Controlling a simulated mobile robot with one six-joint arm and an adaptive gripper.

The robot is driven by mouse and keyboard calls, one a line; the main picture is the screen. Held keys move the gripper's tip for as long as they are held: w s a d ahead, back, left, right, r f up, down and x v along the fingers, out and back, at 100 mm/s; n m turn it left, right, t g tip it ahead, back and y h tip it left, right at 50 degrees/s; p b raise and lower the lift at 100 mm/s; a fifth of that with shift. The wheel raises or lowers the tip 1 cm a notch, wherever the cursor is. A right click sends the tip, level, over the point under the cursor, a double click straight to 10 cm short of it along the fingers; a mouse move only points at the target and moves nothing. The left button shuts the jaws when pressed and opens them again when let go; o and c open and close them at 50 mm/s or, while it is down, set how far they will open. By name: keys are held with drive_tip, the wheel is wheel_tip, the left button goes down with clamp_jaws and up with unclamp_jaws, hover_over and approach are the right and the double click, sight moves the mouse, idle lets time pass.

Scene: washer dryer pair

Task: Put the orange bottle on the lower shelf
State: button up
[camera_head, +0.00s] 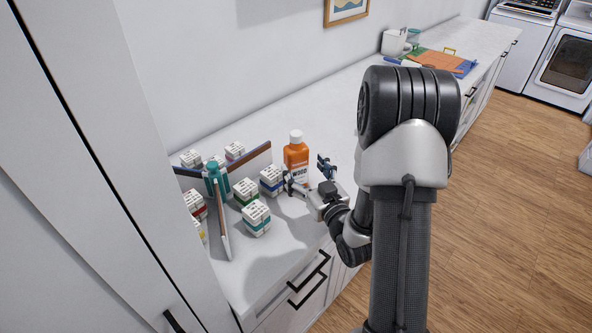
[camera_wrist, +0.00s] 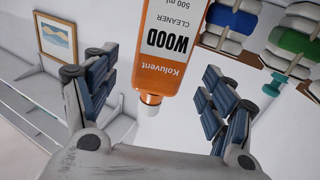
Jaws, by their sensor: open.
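The orange bottle (camera_head: 296,156) has a white cap and a white label reading WOOD. It stands upright on the white counter in the head view. In the wrist view the bottle (camera_wrist: 168,50) appears upside down, between the two fingers. My gripper (camera_head: 308,174) is open at the bottle, with a finger toward each side. In the wrist view clear gaps show between the bottle and the fingers of the gripper (camera_wrist: 158,68). I cannot clearly identify the lower shelf; white ledges (camera_wrist: 30,115) show at the left of the wrist view.
A white mug (camera_head: 394,42) and an orange mat (camera_head: 438,60) are farther along the counter (camera_head: 320,100), which is clear between.

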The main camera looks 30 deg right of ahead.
sight(300, 160)
drive_tip(key=shift+w+d+r+b, duration=0.1)
drive_tip(key=shift+w+r+b, duration=0.15)
drive_tip(key=shift+w, duration=1.1)
drive_tip(key=shift+w+r+b, duration=0.1)
drive_tip(key=shift+w+b, duration=0.2)
drive_tip(key=shift+w, duration=1.05)
drive_tip(key=shift+c, duration=0.2)
drive_tip(key=c, duration=1.5)
drive_tip(key=shift+c, duration=0.9)
drive_tip(key=shift+r, duration=0.15)
